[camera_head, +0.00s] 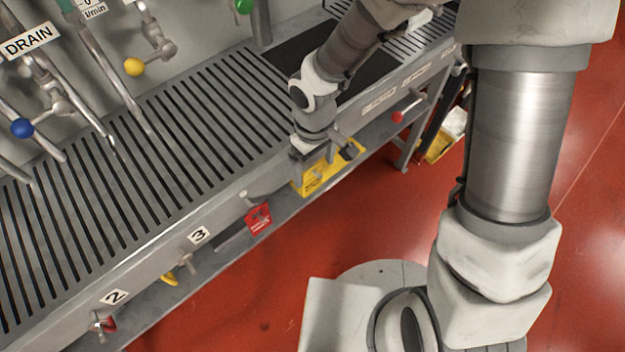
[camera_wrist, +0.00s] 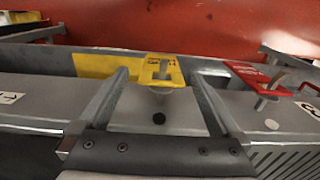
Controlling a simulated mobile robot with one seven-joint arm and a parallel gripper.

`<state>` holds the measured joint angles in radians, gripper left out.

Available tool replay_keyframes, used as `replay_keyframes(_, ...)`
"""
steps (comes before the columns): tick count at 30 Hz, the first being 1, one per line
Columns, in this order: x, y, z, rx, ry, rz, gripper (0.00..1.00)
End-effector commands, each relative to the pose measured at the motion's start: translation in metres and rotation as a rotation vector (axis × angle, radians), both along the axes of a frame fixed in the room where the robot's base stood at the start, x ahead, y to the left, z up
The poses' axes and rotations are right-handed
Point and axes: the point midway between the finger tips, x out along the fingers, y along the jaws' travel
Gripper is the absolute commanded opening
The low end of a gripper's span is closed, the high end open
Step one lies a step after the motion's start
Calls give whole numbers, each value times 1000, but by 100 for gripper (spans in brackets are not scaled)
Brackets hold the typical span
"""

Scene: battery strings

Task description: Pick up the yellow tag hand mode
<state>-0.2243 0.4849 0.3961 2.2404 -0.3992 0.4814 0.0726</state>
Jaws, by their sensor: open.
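The yellow tag (camera_wrist: 163,68) has dark print and a cut-out. It is at a peg on the front of the grey bench, and shows between my fingers in the wrist view. A wider yellow surface (camera_wrist: 92,65) lies beside it on the left; I cannot tell whether it is part of the tag. In the head view the yellow tag (camera_head: 316,181) is partly hidden by my gripper (camera_head: 328,156). My gripper (camera_wrist: 159,76) is open, with one finger on each side of the tag; I cannot tell whether they touch it.
A red tag (camera_head: 258,218) is at the neighbouring peg by label 3, and shows right of my gripper in the wrist view (camera_wrist: 246,72). The slatted bench top (camera_head: 190,125) lies behind. The red floor (camera_head: 240,300) is open.

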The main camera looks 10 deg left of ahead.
Motion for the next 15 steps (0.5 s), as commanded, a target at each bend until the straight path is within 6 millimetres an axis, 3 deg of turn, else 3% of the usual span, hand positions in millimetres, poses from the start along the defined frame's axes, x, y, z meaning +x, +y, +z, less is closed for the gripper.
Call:
replay_keyframes(9, -1, 3, -45, -2, 3, 2, 100)
replay_keyframes(15, 0, 3, -49, 1, -1, 0, 100)
